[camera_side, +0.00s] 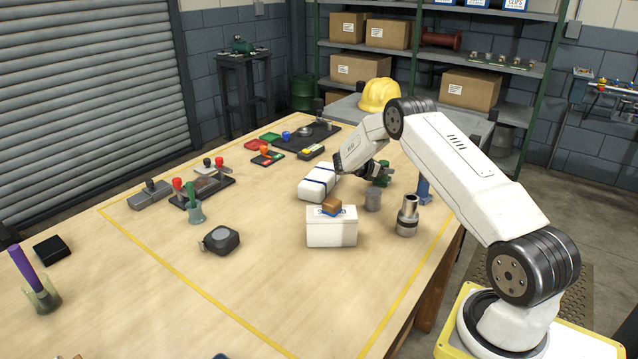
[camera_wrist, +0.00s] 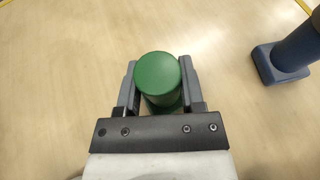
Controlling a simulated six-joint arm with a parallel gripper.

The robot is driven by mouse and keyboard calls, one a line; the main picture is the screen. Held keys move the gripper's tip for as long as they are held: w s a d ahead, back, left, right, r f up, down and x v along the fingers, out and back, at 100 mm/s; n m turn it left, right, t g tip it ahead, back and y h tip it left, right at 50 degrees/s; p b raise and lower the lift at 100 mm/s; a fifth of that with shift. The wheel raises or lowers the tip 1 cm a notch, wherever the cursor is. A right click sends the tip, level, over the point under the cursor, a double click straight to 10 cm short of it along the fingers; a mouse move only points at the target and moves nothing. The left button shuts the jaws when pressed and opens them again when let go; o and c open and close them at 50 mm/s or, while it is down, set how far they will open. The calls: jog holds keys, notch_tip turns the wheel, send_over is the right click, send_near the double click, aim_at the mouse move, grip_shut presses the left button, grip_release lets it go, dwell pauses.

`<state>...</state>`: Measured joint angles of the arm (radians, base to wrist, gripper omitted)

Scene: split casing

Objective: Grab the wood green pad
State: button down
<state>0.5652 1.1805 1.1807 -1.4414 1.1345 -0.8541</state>
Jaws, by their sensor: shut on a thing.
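The green round-topped piece (camera_wrist: 158,75) sits between the two fingers of my gripper (camera_wrist: 158,85) in the wrist view. The fingers press on it from both sides. Its top is a smooth green disc, and a wider green part shows just below it. In the side view the green piece (camera_side: 384,168) shows at the end of my arm, partly hidden by the gripper (camera_side: 376,172). I cannot tell whether it touches the table.
A blue stand (camera_side: 424,187) is close by on the right; it also shows in the wrist view (camera_wrist: 288,55).

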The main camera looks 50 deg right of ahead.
jog(key=shift+r, duration=0.75)
jog(key=s+a+r, duration=0.9)
jog(key=s+r, duration=0.1)
jog(key=r, duration=0.1)
jog(key=shift+s+r, duration=0.25)
jog(key=shift+s, duration=0.1)
jog(key=shift+a, duration=0.1)
dwell(0.9)
